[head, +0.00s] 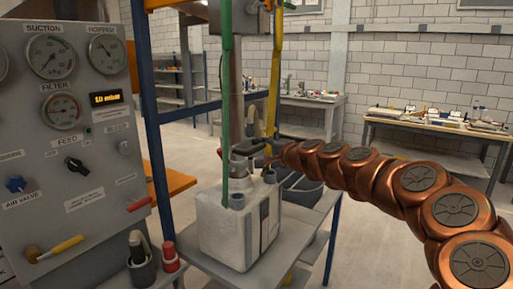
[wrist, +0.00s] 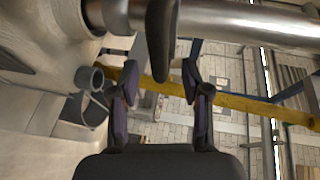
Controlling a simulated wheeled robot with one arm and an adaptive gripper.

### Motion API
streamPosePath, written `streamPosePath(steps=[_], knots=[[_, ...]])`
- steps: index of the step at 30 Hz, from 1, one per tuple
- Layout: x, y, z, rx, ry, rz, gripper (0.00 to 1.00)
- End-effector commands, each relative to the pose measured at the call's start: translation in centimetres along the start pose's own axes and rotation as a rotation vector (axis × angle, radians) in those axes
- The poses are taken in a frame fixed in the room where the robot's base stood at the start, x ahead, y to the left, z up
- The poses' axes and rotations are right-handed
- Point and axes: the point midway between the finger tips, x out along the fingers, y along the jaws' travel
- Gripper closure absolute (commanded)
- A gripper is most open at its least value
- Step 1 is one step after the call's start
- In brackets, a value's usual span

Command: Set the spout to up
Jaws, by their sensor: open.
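My gripper (head: 272,152) is at the end of the copper-coloured arm, just above the pale, boxy canister (head: 222,238). In the wrist view its two fingers are apart with a gap between them (wrist: 160,84). A dark, rounded lever-like part (wrist: 162,38) reaches from the steel pipe (wrist: 240,22) toward that gap. I cannot tell whether it touches a finger. No part is clearly marked as the spout; this dark part may be it. The pipe stands upright above the canister in the head view (head: 236,100). The canister top is partly hidden by my gripper.
A green post (head: 226,100) and a yellow post (head: 273,75) stand close to the pipe. A grey gauge panel (head: 75,150) is at left. Dark bins (head: 300,190) sit behind the canister on the grey bench. Open floor lies behind.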

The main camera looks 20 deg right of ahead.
Motion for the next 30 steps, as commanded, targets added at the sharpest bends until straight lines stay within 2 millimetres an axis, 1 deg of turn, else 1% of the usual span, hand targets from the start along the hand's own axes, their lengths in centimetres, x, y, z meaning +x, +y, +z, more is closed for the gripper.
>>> streamPosePath(steps=[1,3,9,15,23,24,25,30], knots=[[0.8,0.0,0.2,0.0,-0.003,0.003,0.53],[1.6,0.1,0.2,-0.001,-0.004,0.004,0.53],[3.3,-0.1,0.1,0.0,-0.002,0.001,0.53],[4.1,0.1,0.2,-0.001,-0.003,0.002,0.53],[4.2,0.1,0.2,-0.001,-0.003,0.002,0.53],[4.2,0.1,0.2,-0.002,-0.003,0.002,0.54],[4.2,0.1,0.2,-0.002,-0.003,0.002,0.57],[4.2,0.1,0.2,-0.002,-0.003,0.002,0.74]])
